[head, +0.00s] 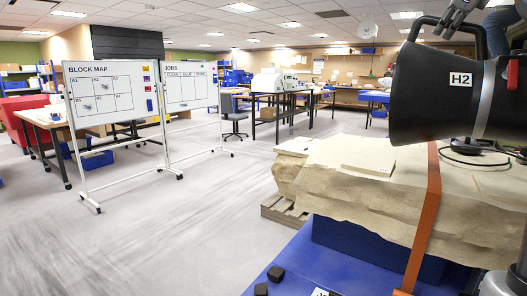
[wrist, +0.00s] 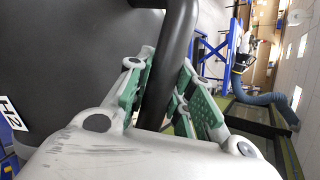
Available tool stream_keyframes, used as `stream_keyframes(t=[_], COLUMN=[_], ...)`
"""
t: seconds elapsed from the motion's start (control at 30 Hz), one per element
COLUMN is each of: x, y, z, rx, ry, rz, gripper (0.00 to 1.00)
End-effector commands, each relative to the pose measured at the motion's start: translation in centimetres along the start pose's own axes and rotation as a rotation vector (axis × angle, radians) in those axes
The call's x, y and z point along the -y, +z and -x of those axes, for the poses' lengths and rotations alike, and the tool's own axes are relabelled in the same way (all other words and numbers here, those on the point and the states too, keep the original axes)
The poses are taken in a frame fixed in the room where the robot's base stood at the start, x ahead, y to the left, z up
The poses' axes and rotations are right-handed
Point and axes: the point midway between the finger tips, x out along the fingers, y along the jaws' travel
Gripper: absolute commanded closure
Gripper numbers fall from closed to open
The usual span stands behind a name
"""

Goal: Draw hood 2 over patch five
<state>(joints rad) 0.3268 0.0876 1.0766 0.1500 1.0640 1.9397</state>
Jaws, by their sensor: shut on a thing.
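Hood 2 (head: 425,100) is a black flared hood with a white "H2" label, at the upper right of the head view, over the right side of a pale stone block (head: 335,190). Its dark body also fills the left of the wrist view (wrist: 65,60). My gripper (wrist: 167,90) is shut on the hood's black bar handle, with green pads on either side of it. In the head view my gripper (head: 460,18) shows only partly at the top edge. I cannot make out which part of the block is patch five.
An orange strap (head: 424,215) runs over the block, and a thin slab (head: 368,155) lies on top. A blue surface (head: 320,265) with small black pieces is in front. Whiteboards (head: 105,92) stand left on open floor. A blue hose (wrist: 270,98) shows in the wrist view.

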Motion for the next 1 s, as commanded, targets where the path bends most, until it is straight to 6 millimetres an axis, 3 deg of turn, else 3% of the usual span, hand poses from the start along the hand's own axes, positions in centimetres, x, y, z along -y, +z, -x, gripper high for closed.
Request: stream_keyframes(t=[0.4, 0.73, 0.77, 0.8, 0.9, 1.0], x=[-0.3, -0.4, -0.4, -0.4, -0.4, -0.4], y=[-5.0, -5.6, -5.6, -5.6, -5.5, -5.5], z=[4.0, 4.4, 4.4, 4.4, 4.3, 4.3], rx=[-0.004, -0.002, -0.002, -0.002, -0.001, -0.001], ry=[-0.003, -0.001, -0.002, -0.002, -0.001, -0.001], rz=[-0.001, 0.001, 0.001, 0.001, 0.0, 0.0], gripper=[1.0, 1.0, 0.74, 0.67, 0.52, 0.52])
